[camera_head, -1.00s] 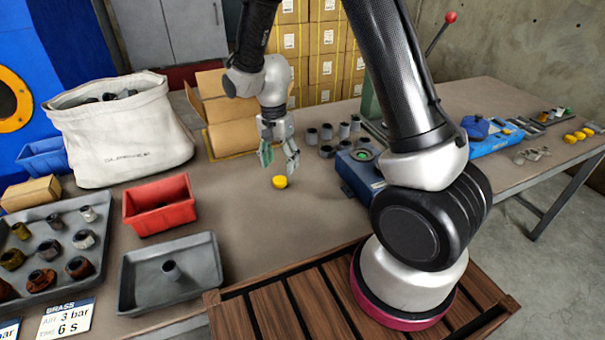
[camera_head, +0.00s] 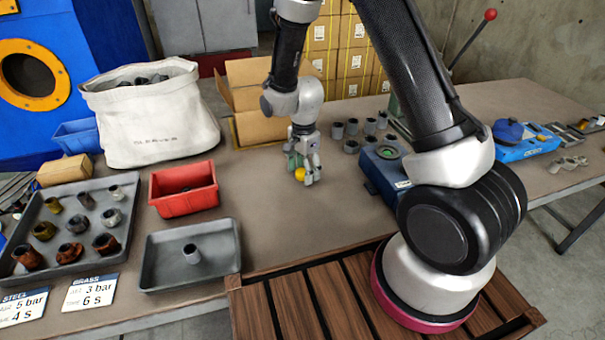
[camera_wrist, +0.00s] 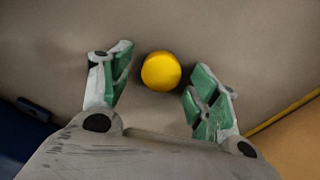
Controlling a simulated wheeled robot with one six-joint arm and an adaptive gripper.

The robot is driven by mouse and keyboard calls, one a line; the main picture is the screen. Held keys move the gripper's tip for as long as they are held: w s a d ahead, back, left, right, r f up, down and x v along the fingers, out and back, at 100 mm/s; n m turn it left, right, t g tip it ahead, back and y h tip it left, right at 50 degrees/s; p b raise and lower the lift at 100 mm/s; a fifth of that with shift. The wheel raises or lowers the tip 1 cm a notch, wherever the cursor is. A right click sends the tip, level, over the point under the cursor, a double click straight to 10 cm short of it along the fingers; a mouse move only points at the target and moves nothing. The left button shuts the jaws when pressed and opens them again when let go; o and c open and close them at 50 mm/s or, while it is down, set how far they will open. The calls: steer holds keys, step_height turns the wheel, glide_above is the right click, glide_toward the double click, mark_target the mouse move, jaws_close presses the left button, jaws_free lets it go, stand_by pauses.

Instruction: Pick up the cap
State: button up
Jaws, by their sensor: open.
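The yellow cap (camera_head: 300,174) lies on the brown table, and it also shows in the wrist view (camera_wrist: 161,71) as a round yellow top. My gripper (camera_head: 303,172) is down at the table around the cap. In the wrist view my gripper (camera_wrist: 158,88) is open, with one green-padded finger on each side of the cap. Gaps show between the cap and both fingers. In the head view the fingers partly hide the cap.
A red bin (camera_head: 183,188) and a grey tray (camera_head: 190,255) with one part stand to the left. A blue fixture (camera_head: 384,166) and several dark cylinders (camera_head: 352,128) stand close on the right. An open cardboard box (camera_head: 258,128) is behind. Bare table lies in front.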

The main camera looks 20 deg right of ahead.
steer(key=c, duration=0.8)
steer(key=shift+r, duration=0.1)
